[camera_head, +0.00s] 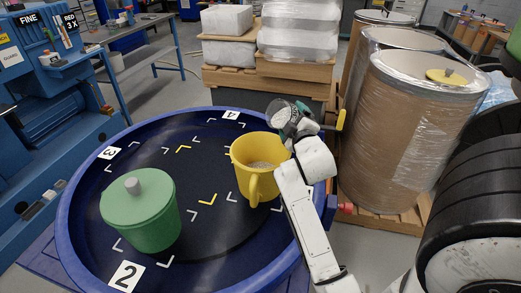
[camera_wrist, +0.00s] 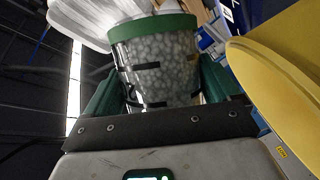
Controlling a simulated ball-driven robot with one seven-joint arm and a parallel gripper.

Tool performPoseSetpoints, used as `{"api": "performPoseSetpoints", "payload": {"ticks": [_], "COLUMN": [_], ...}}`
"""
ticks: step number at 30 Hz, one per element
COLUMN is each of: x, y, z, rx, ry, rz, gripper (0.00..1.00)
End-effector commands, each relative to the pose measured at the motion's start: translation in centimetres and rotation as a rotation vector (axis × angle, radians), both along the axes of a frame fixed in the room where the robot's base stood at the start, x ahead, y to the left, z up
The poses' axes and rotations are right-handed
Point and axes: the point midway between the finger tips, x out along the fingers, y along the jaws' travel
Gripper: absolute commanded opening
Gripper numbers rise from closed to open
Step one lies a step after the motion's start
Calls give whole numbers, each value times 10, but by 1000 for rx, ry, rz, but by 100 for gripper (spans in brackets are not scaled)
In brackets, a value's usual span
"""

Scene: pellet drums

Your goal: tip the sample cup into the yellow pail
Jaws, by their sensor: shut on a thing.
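My gripper (camera_head: 297,128) is shut on the sample cup (camera_head: 281,113), a clear cup with a green rim. In the wrist view, the cup (camera_wrist: 157,72) sits between my two green fingers and grey pellets show through its wall. In the head view, the cup is at the back right of the yellow pail (camera_head: 247,178), close to its rim; the exact height gap is hard to tell. The pail stands upright, open, with pale pellets inside and its handle toward me. Its yellow side also fills the right of the wrist view (camera_wrist: 285,85).
The pail stands on a round black turntable with a raised blue rim (camera_head: 75,222) and numbered marks. A green lidded pail (camera_head: 143,215) stands at its left front. Wrapped drums (camera_head: 410,125) stand on a pallet at right. Wrapped stacks (camera_head: 298,35) are behind.

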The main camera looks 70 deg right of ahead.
Motion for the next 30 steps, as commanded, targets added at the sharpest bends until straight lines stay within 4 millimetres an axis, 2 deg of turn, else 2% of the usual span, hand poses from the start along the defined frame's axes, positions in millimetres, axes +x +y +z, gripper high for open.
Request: {"api": "performPoseSetpoints", "payload": {"ticks": [30], "x": [1], "y": [1], "z": [2], "rx": [-95], "ry": [73], "rz": [0], "gripper": [48]}}
